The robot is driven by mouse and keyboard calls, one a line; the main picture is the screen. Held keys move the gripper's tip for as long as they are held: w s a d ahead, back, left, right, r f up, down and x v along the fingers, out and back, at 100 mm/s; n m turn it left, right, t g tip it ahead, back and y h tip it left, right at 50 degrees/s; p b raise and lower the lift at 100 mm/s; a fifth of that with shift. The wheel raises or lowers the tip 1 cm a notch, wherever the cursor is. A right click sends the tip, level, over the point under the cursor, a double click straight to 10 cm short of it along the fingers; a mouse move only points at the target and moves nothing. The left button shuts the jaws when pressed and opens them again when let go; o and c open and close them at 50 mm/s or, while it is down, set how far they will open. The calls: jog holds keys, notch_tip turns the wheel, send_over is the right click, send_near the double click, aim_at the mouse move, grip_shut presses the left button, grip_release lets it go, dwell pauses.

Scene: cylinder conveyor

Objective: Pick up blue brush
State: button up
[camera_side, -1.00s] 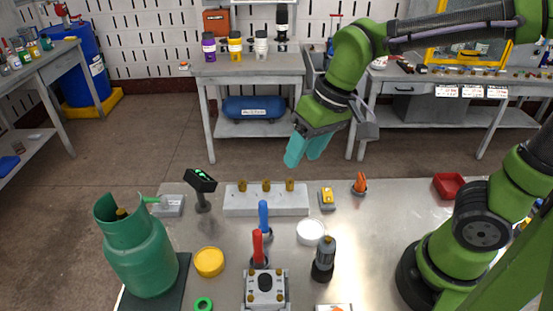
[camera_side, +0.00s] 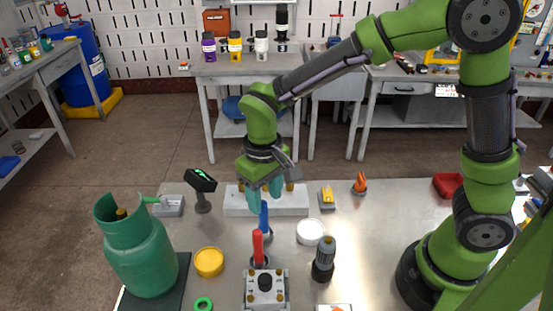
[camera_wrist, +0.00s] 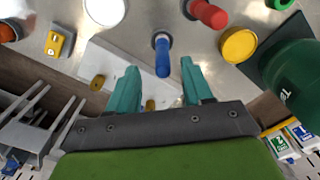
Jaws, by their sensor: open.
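The blue brush (camera_side: 264,218) stands upright on the metal table, behind the red-handled brush (camera_side: 257,245). In the wrist view the blue brush (camera_wrist: 162,55) shows ahead of my gripper, its handle end pointing toward the space between the fingers. My gripper (camera_side: 265,197) hangs above and around the level of the blue handle's top, with teal fingers spread. In the wrist view my gripper (camera_wrist: 160,78) is open and empty. I cannot tell whether a finger touches the brush.
A white block (camera_side: 236,204) with brass pieces lies just behind. A black scanner stand (camera_side: 203,195) is to the left, a white round lid (camera_side: 310,232) to the right. A yellow lid (camera_side: 209,262), grey-black bottle (camera_side: 324,258) and green gas cylinder (camera_side: 140,255) stand nearby.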

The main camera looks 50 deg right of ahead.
aim_at(264, 223)
jog(key=shift+w+a+f, duration=0.1)
jog(key=shift+f, duration=1.6)
jog(key=shift+w+a+f, duration=0.1)
jog(key=shift+f, duration=1.6)
grip_shut()
